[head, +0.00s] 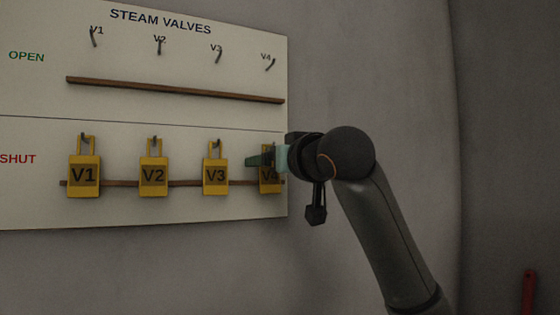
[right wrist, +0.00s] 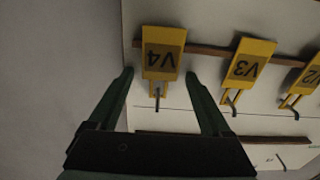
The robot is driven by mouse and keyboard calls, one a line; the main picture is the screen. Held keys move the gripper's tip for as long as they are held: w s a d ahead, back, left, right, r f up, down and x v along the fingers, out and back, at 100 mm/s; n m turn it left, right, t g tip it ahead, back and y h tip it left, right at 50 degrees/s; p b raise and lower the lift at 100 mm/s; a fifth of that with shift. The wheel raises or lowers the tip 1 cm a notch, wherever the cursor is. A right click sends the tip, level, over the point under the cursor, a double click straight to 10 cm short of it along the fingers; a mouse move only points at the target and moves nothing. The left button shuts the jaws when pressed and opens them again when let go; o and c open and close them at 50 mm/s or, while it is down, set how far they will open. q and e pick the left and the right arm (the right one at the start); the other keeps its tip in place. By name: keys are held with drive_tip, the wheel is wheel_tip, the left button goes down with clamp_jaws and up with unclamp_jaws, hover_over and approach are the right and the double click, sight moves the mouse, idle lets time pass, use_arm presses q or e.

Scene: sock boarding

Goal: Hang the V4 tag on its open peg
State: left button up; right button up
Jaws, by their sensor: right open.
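The yellow V4 tag (head: 268,184) hangs on its peg in the SHUT row, at the right end of the board. In the head view my right gripper (head: 264,159) is in front of it and covers its upper part. In the right wrist view the V4 tag (right wrist: 163,58) shows upside down, hanging on its peg (right wrist: 157,101). There my right gripper (right wrist: 158,78) is open, with a finger on each side of the tag's loop end and gaps to both. The V4 open peg (head: 270,64) is bare. My left gripper is not in view.
The V1 (head: 84,176), V2 (head: 153,176) and V3 tags (head: 215,177) hang in the SHUT row. A wooden rail (head: 170,90) runs below the bare OPEN pegs, and another (head: 120,184) runs behind the tags. Grey wall lies right of the board.

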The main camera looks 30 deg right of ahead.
drive_tip(key=s+a+b, duration=0.1)
drive_tip(key=s+b, duration=0.3)
drive_tip(key=s, duration=0.8)
drive_tip(key=shift+s+b, duration=0.25)
drive_tip(key=shift+b, duration=0.05)
